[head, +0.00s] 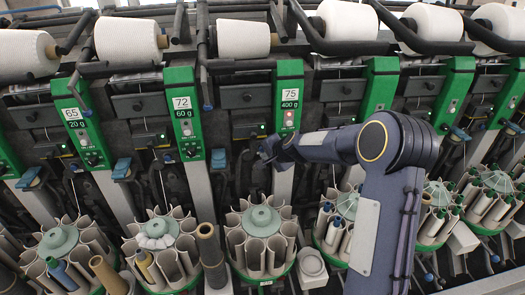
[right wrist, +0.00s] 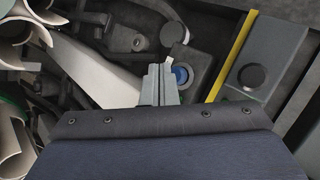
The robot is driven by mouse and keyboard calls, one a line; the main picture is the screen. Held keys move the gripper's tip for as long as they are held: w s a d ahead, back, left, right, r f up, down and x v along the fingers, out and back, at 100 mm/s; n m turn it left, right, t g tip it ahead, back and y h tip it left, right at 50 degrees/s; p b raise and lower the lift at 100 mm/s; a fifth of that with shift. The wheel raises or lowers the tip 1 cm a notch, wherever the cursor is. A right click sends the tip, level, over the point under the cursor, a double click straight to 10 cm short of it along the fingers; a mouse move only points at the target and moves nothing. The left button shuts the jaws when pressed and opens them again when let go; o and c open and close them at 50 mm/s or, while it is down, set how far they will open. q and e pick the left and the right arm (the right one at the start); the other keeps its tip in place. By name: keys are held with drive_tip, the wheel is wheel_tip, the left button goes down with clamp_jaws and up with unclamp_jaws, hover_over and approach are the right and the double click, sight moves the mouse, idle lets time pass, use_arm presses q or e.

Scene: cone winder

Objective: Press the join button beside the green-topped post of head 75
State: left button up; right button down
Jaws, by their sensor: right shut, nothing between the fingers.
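The green-topped post of head 75 (head: 290,84) stands in the middle of the head view, with a label reading 75 and 400 g. My right gripper (head: 264,152) is at the lower left of its green top, its arm coming in from the right and covering part of the post. In the right wrist view, the shut, empty fingers (right wrist: 161,84) point into the machine. A round blue button (right wrist: 180,75) shows just right of the fingertips, partly hidden by them; I cannot tell whether they touch it. My left gripper is not in view.
The posts of head 72 (head: 184,112) and head 65 (head: 80,125) stand to the left. White yarn cones (head: 243,38) line the top. Round magazines of tubes (head: 262,220) stand below. In the right wrist view, a yellow strip (right wrist: 232,57) and a dark box (right wrist: 262,60) lie right of the button.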

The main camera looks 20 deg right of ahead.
drive_tip(key=shift+w, duration=0.15)
idle(0.4)
drive_tip(key=shift+w+d, duration=0.1)
drive_tip(key=shift+w, duration=0.15)
drive_tip(key=shift+w+d, duration=0.1)
drive_tip(key=shift+w, duration=0.35)
idle(0.7)
drive_tip(key=shift+s, duration=0.1)
drive_tip(key=shift+s+a, duration=0.2)
drive_tip(key=shift+s, duration=0.55)
drive_tip(key=s+b, duration=0.1)
drive_tip(key=s, duration=0.1)
drive_tip(key=s+a+b, duration=0.1)
drive_tip(key=s, duration=0.2)
drive_tip(key=shift+a, duration=0.1)
